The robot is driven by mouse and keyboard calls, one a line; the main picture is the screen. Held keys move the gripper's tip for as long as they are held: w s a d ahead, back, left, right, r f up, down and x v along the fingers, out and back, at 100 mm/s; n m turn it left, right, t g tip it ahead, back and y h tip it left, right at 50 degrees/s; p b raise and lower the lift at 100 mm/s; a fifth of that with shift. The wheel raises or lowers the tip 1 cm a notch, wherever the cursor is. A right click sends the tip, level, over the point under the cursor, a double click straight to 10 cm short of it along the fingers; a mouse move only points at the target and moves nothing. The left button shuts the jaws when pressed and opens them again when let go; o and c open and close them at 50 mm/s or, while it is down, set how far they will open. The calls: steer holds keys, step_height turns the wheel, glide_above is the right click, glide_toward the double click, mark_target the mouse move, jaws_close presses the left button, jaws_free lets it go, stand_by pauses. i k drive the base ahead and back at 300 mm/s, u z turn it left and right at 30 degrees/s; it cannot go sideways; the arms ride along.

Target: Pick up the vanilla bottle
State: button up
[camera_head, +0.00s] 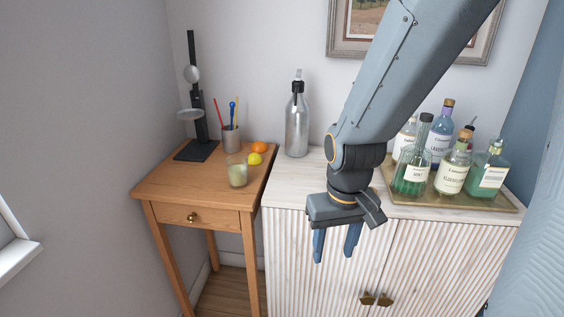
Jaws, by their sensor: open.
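Several labelled bottles stand on a tray (455,207) on top of the white cabinet. A green one (412,177) stands front left, a pale one (452,174) front centre and a squat green one (490,172) front right. Behind them are a purple one (440,140), a dark-topped one (467,132) and a pale one (403,135), the last two partly hidden. I cannot read which is the vanilla bottle. My gripper (333,258) is open and empty, pointing down in front of the cabinet, left of and lower than the tray.
A metal spray bottle (297,120) stands on the white cabinet (300,190). A wooden table (180,180) at left holds a black stand (195,150), a cup of utensils (231,138), a glass (237,175), an orange (259,147) and a lemon (254,159). The cabinet top's front left is clear.

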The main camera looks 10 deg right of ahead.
mark_target(407, 136)
steer(key=u, duration=1.6)
steer(key=i, duration=1.15)
steer(key=z, duration=3.75)
